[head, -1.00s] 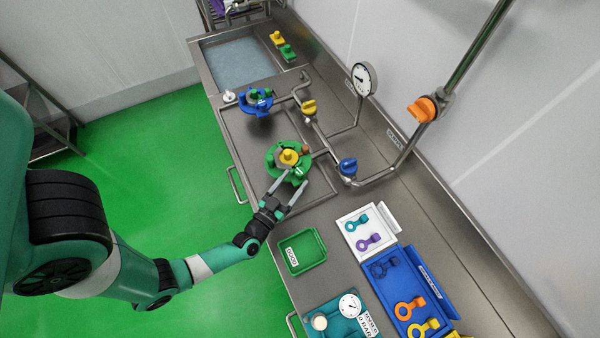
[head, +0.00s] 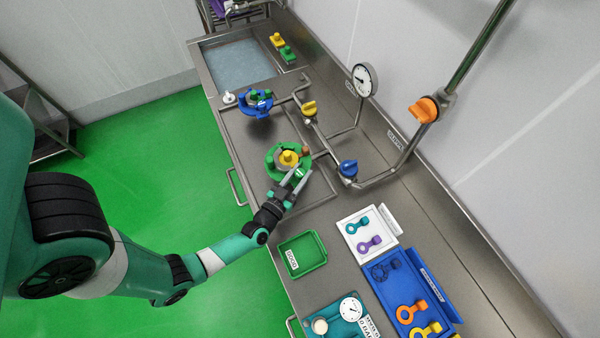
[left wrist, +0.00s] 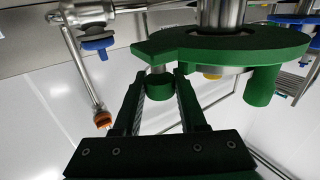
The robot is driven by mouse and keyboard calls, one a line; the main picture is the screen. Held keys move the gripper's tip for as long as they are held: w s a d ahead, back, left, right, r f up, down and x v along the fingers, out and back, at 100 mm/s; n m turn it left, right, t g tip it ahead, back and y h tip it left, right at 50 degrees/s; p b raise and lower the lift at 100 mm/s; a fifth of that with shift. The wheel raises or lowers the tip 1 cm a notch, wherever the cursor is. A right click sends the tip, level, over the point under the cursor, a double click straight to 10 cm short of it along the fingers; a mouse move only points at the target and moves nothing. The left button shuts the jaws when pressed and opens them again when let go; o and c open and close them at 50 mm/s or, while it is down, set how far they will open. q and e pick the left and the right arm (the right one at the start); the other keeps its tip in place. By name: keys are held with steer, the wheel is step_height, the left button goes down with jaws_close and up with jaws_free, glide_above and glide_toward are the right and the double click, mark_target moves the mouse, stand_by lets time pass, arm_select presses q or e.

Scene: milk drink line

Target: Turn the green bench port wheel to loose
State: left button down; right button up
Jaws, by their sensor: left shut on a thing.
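The green bench port wheel (head: 272,162) lies on the steel bench, with a yellow centre and several upright pegs. In the left wrist view it is a green disc (left wrist: 225,45) with a pointed tab at its left and pegs along its rim. My left gripper (head: 300,173) is at the wheel's near right rim. Its fingers (left wrist: 160,92) are shut on one green rim peg (left wrist: 160,86). A thicker green peg (left wrist: 262,86) stands apart from the fingers. The wheel's markings are too small to read. My right gripper is not in view.
A blue wheel (head: 256,103) is farther along the bench. Steel pipes with a yellow valve (head: 310,108), a blue valve (head: 348,167) and a gauge (head: 364,80) stand to the right. A green tray (head: 322,258) and a blue key tray (head: 447,294) lie nearer.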

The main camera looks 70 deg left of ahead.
arm_select(q)
steer(key=shift+w+d+r+n+g+y+p, duration=0.15)
steer(key=shift+r+n+g+y+p, duration=0.3)
steer(key=shift+p, duration=0.8)
steer(key=shift+f+n+g+y+p, duration=0.15)
steer(key=shift+n+g+y+p, duration=0.2)
steer(key=shift+y, duration=0.2)
steer(key=shift+f+n+g+y, duration=0.25)
steer(key=shift+n+g+y, duration=0.45)
steer(key=shift+g, duration=0.1)
steer(key=shift+c, duration=2.3)
jaws_free()
steer(key=shift+s, duration=0.2)
